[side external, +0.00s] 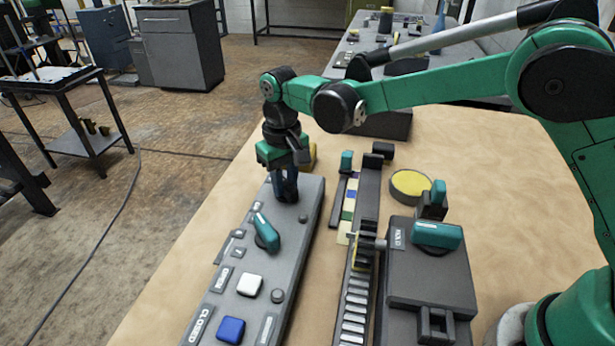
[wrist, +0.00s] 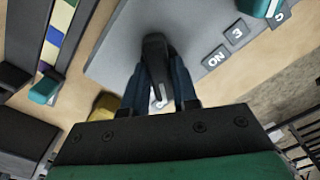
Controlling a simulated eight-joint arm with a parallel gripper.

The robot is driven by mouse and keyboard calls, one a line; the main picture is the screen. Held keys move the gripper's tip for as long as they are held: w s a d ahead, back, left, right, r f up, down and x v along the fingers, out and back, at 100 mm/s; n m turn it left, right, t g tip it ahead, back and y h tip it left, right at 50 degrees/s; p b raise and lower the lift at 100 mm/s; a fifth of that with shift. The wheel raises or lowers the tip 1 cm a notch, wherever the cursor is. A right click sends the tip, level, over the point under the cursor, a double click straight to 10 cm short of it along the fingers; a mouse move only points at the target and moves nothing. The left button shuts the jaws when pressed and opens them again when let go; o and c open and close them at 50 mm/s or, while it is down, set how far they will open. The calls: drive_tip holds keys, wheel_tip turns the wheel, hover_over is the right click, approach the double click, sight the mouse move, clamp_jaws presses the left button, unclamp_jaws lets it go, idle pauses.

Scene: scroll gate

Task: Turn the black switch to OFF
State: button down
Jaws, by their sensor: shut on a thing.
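The black switch (wrist: 156,50) stands on the far end of the long grey panel (side external: 313,205). In the wrist view its dark handle lies between my two fingers, beside a printed ON label (wrist: 215,58). My gripper (side external: 285,190) points down over that end of the panel. In the wrist view my gripper (wrist: 160,85) is shut on the handle, with a dark blue finger on each side. In the side view the fingers mostly hide the switch. No OFF label can be read.
The panel also bears a teal knob (side external: 266,232), a white button (side external: 250,285) and a blue button (side external: 230,329). To its right are a ribbed track (side external: 355,305), a grey box with a teal handle (side external: 436,235) and a round yellow-topped dish (side external: 411,185). A yellow block (side external: 309,155) sits just behind my gripper.

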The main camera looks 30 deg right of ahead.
drive_tip(key=shift+m, duration=0.5)
idle(0.3)
drive_tip(key=c, duration=0.7)
unclamp_jaws()
drive_tip(key=shift+r, duration=2.85)
drive_tip(key=shift+d, duration=0.1)
